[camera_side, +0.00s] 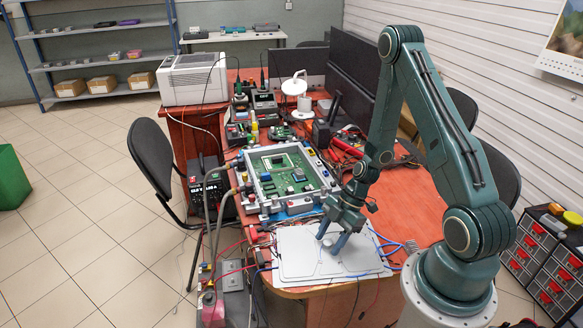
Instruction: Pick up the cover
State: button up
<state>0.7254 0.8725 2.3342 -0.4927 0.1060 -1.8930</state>
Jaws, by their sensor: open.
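The cover (300,262) is a flat, light grey plate with rounded panel outlines and a small round knob (327,243) near its middle. It lies at the front end of the red-brown table. My gripper (329,243) points down over the cover, with its two fingers apart on either side of the knob. The fingertips are at or just above the plate; I cannot tell whether they touch it. Behind the cover, an open silver-framed housing (250,204) holds a green circuit board (290,172).
Blue hoses and wires (385,240) run along the cover's right edge, and red and black cables (255,240) crowd its left. A grey box (233,275) stands at the left. Monitors (350,75), a white lamp (295,88) and electronics fill the table's back. A drawer cabinet (540,255) is at right.

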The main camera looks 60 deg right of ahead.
aim_at(330, 240)
dwell(0.3)
grip_shut()
jog(key=shift+r, duration=0.1)
notch_tip(330, 240, up, 20)
dwell(1.3)
dwell(0.5)
